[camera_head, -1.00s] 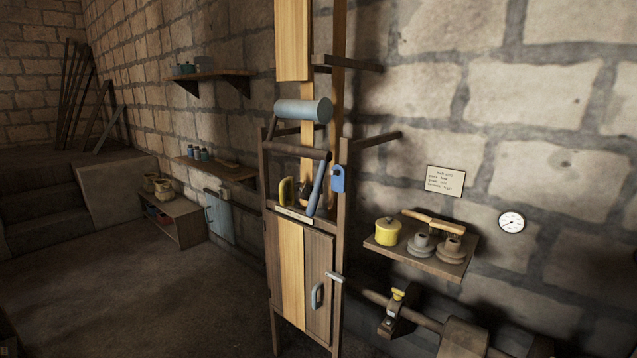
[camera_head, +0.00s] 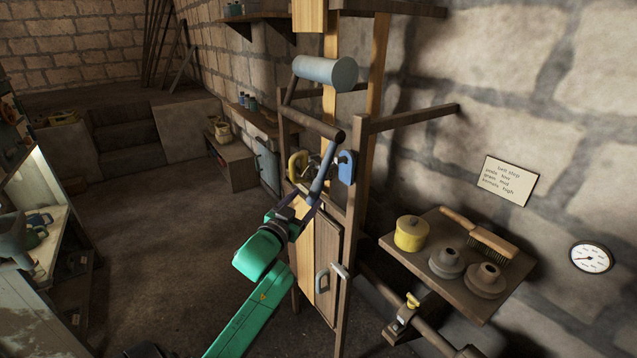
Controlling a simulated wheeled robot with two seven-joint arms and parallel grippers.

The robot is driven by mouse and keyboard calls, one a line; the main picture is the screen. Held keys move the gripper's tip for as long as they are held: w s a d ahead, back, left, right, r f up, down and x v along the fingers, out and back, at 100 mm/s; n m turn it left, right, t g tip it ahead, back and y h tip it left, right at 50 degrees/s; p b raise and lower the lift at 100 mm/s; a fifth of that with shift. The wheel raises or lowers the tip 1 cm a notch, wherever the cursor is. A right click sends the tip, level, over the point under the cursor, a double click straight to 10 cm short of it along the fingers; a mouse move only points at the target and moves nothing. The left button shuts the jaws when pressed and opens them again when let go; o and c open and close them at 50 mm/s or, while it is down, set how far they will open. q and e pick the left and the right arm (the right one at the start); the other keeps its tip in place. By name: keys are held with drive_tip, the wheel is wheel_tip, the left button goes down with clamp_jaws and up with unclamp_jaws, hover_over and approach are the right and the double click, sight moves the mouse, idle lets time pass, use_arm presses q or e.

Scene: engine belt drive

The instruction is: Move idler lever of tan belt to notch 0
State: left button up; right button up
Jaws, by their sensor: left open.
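The idler lever (camera_head: 325,162) is a blue-grey bar on the wooden frame, slanting up to the right at its top. The tan belt (camera_head: 329,105) runs as a vertical strip behind a grey roller (camera_head: 324,72). My left gripper (camera_head: 306,205) is at the lower end of the lever, open, with dark fingers close to the bar. I cannot tell whether they touch it. The gripper hides the lower lever area, and I cannot make out the notches. My right gripper is not in view.
A yellow curved piece (camera_head: 296,164) and a blue tag (camera_head: 346,166) flank the lever closely. A wooden shelf (camera_head: 398,248) at right holds a yellow pot (camera_head: 410,233), a brush (camera_head: 480,235) and two grey pulleys. The floor at left is clear.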

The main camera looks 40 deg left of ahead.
sight(320, 188)
use_arm(q)
drive_tip(key=x, duration=0.5)
drive_tip(key=p+x, duration=0.1)
drive_tip(key=x, duration=0.2)
drive_tip(key=shift+w+d+f, duration=0.15)
drive_tip(key=shift+w+d, duration=0.05)
drive_tip(key=shift+w, duration=0.15)
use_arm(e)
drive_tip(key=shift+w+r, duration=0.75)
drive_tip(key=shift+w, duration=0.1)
use_arm(q)
clamp_jaws()
drive_tip(key=shift+f, duration=0.15)
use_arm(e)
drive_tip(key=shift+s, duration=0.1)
